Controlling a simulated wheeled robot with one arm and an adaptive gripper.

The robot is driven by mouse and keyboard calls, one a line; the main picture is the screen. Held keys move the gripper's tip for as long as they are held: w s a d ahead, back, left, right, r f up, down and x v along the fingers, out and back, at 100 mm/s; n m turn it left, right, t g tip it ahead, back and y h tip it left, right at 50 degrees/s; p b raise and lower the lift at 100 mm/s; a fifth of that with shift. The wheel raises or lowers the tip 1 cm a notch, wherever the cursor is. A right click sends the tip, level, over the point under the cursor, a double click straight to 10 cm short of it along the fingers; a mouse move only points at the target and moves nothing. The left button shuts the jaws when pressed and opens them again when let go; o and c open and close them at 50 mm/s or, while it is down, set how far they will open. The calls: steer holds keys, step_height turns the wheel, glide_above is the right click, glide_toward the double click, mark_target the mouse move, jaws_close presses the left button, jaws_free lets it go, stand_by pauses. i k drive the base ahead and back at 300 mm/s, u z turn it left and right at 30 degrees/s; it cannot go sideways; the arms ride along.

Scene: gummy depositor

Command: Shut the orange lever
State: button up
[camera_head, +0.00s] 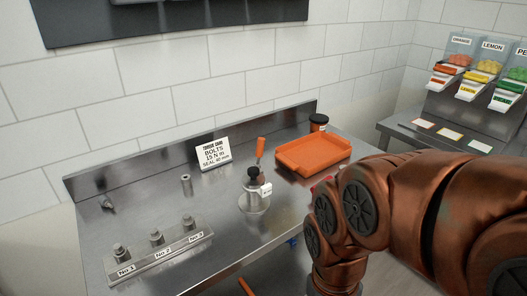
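The orange lever (445,69) is on the front of the dispenser labelled ORANGE (461,41), at the upper right. It sits above a white spout, below orange gummies (460,60). It is too small to tell whether it is open or shut. My copper-coloured arm fills the lower right, below the dispensers and apart from them. My gripper is outside the view.
Beside it are a LEMON dispenser with a yellow lever (473,78) and one with a green lever (510,87). Below lie several cards (450,133). The steel bench holds an orange tray (313,153), a dark jar (319,123), a sign (213,154) and a numbered rack (160,258).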

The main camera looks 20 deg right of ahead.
mark_target(261, 141)
steer(key=z, duration=0.05)
steer(key=k, duration=1)
steer(key=u, duration=1.1)
steer(key=i, duration=1.1)
steer(key=u, duration=0.15)
